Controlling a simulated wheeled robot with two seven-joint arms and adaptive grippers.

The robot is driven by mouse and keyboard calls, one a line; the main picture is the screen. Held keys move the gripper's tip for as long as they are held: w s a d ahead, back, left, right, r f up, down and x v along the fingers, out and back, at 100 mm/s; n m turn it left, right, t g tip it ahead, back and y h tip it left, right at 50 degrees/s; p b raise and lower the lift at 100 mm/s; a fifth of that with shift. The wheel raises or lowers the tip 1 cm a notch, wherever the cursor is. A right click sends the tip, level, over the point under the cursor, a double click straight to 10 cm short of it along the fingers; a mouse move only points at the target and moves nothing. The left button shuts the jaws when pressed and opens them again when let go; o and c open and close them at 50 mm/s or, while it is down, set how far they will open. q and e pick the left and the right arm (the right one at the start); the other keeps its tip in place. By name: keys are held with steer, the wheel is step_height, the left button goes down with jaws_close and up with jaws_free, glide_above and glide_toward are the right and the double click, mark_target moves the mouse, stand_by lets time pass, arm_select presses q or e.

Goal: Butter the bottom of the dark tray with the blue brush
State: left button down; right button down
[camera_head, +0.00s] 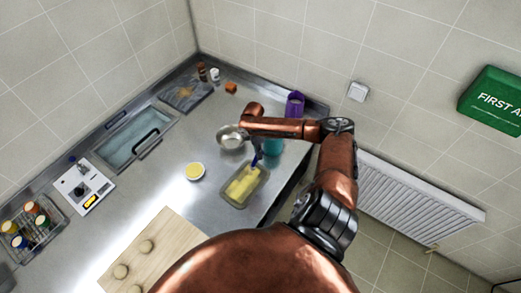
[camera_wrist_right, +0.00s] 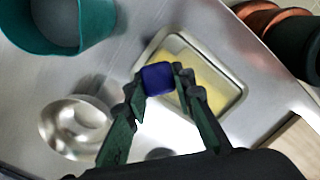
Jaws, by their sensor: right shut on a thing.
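My right gripper (camera_wrist_right: 158,88) is shut on the blue brush (camera_wrist_right: 157,77), whose handle end faces the wrist camera. In the head view the blue brush (camera_head: 257,159) hangs under my right wrist, at the far end of the tray. The grey rectangular tray (camera_head: 259,193) has yellow butter over much of its bottom; its rim also shows in the wrist view (camera_wrist_right: 244,91). The brush tip is hidden, so I cannot tell whether it touches the bottom. A small bowl of yellow butter (camera_head: 195,171) stands left of the tray. My left gripper is out of view.
A metal bowl (camera_head: 231,136) and a teal pot (camera_head: 273,147) stand close to my right gripper. A purple container (camera_head: 294,104) stands farther back. A wooden board (camera_head: 150,260) lies at the front. The counter edge runs just right of the tray.

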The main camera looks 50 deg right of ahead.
steer(key=shift+a, duration=8.85)
steer(key=w+d, duration=0.1)
steer(key=d, duration=2)
steer(key=shift+w, duration=0.4)
step_height(320, 180, up, 6)
